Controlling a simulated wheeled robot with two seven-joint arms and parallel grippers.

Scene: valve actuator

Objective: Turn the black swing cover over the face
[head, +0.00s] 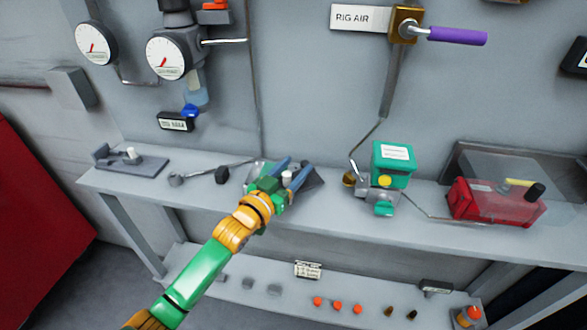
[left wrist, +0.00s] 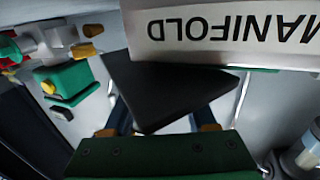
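The black swing cover (left wrist: 168,92) is a flat dark plate in the middle of the left wrist view. It hides the far ends of my left fingers. In the head view a dark plate (head: 312,180), likely the same cover, shows just right of my left gripper (head: 292,172). That gripper is over the shelf with its two blue fingers spread apart. A small white knob (head: 287,177) shows between them. Whether a finger touches the cover cannot be told. The face is not clearly visible. My right gripper is out of view.
A white MANIFOLD sign (left wrist: 235,30) is close to the cover in the wrist view. A green box valve (head: 393,165) and a red box (head: 492,203) stand to the right on the shelf (head: 425,235). A grey fixture (head: 130,158) sits at the left end.

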